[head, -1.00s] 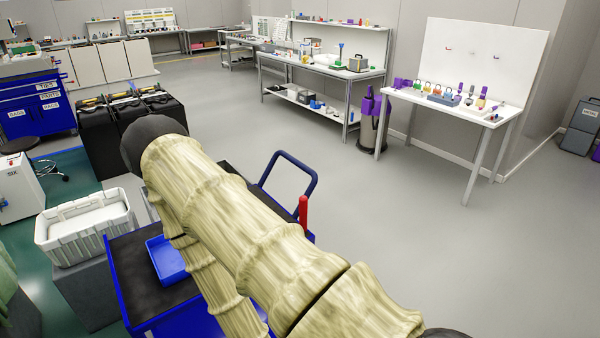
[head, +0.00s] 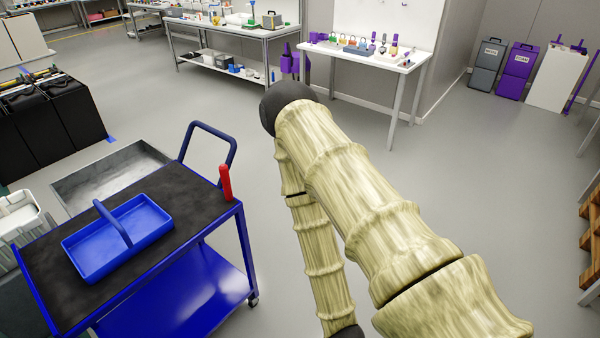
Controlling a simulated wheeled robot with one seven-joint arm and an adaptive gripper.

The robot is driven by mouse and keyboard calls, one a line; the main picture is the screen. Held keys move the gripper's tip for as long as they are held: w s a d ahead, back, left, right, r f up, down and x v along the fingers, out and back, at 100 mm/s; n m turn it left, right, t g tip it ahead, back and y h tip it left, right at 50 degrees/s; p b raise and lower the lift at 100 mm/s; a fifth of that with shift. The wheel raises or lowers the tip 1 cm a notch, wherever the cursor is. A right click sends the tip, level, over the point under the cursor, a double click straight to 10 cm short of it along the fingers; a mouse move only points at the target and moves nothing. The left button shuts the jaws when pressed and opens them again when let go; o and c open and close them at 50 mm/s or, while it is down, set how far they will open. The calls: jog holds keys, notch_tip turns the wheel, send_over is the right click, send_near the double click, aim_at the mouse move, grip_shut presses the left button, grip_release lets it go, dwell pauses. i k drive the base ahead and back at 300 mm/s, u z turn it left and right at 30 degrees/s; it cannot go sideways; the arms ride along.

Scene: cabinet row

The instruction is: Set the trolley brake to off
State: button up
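The blue trolley (head: 190,200) stands at the left of the head view, with a dark top and a lower blue shelf. A red lever (head: 225,183), which looks like the brake handle, stands nearly upright at the trolley's right corner, beside the dark blue push handle (head: 209,130). I cannot tell from its pose which setting it is in. My arm, in a cream cover, fills the centre and right, apart from the trolley. My gripper is not visible in this view.
A blue tote with a handle (head: 90,268) sits on the trolley top. A grey open-topped bin or pit (head: 110,175) lies behind it. A white table (head: 370,58) and a workbench (head: 215,40) stand at the back. The floor right of the trolley is clear.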

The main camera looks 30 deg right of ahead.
aim_at(223, 168)
jog(key=z, duration=1.1)
jog(key=i, duration=2.55)
jog(key=u, duration=2.65)
jog(key=k, duration=1)
jog(key=z, duration=0.6)
